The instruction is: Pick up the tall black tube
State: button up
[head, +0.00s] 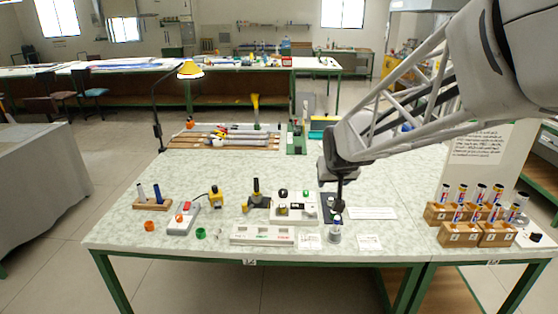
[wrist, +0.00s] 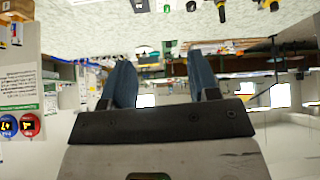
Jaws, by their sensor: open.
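No single object is clearly a tall black tube at this size. A short dark upright piece (head: 256,187) stands on a black base left of centre in the head view. A wooden block (head: 152,204) at the left holds a pale tube (head: 141,193) and a dark blue tube (head: 157,193). My gripper (head: 338,207) points down over a black mat (head: 328,198), above a small metallic cylinder (head: 335,234). In the wrist view my gripper (wrist: 162,68) has its two blue-grey fingers apart, with nothing held between them. The wrist view cuts off most table objects.
Wooden blocks (head: 497,234) with several labelled tubes stand at the right. A white tray (head: 262,234) lies along the front edge. Orange (head: 149,226) and green (head: 201,233) rings lie at front left. A desk lamp (head: 158,130) and a rod rack (head: 220,147) stand further back.

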jog(key=w+a+f+t, duration=0.1)
jog(key=w+a+f, duration=0.25)
jog(key=w, duration=0.65)
jog(key=n+t+y, duration=0.2)
jog(key=t+y, duration=0.1)
send_near(257, 182)
jog(key=d+r, duration=0.4)
jog(key=d, duration=0.1)
jog(key=shift+n+t+y, duration=0.5)
jog(key=shift+t+y, duration=0.2)
jog(key=w+a+f, duration=0.1)
jog(key=a+f, duration=0.1)
jog(key=w+a+f, duration=0.1)
jog(key=a+f, duration=0.1)
jog(key=w+a+f, duration=0.2)
jog(key=f, duration=0.1)
jog(key=shift+w+f, duration=0.1)
jog(key=shift+x, duration=1.25)
jog(key=shift+a, duration=0.1)
jog(key=shift+x, duration=2.5)
